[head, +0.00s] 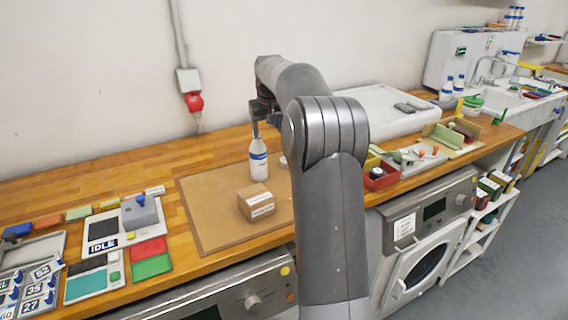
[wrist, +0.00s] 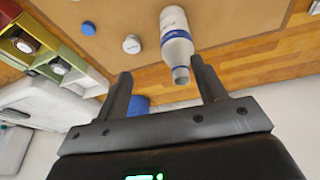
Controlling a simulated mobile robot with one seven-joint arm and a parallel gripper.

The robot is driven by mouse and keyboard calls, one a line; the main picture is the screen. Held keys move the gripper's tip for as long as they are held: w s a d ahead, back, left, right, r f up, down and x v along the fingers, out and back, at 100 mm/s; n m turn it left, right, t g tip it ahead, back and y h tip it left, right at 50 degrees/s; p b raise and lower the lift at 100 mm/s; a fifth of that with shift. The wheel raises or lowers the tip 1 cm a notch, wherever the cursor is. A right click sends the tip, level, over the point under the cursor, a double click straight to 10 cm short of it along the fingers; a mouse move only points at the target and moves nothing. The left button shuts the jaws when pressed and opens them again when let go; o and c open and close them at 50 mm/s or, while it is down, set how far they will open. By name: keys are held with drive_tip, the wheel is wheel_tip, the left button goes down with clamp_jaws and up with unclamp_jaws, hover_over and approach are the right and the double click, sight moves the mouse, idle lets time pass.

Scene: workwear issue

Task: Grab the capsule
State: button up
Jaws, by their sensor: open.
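A white bottle (head: 258,160) with a blue band stands upright on the brown mat. My gripper (head: 257,120) is above it, fingers pointing down. In the wrist view my gripper (wrist: 161,72) is open, and the neck of the bottle (wrist: 177,45) shows between the fingertips, nearer the right one; I see no grip on it. I cannot tell for sure which thing is the capsule. In the head view my arm hides part of the mat.
A cardboard box (head: 256,203) with a white label sits on the mat (head: 213,215) in front of the bottle. A red bin (head: 380,178) stands right of my arm. The mat's left part is clear.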

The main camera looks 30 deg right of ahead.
drive_tip(key=shift+m, duration=0.5)
drive_tip(key=w+d+f, duration=0.2)
drive_tip(key=d+f, duration=0.1)
drive_tip(key=f, duration=0.1)
drive_tip(key=w+d+f, duration=0.2)
drive_tip(key=d+f, duration=0.2)
drive_tip(key=f, duration=0.1)
drive_tip(key=w+d+f, duration=0.3)
drive_tip(key=d+f, duration=0.1)
drive_tip(key=f, duration=0.1)
drive_tip(key=shift+f, duration=0.2)
drive_tip(key=x, duration=0.5)
drive_tip(key=shift+a+f, duration=0.1)
drive_tip(key=shift+a, duration=0.25)
drive_tip(key=c, duration=1)
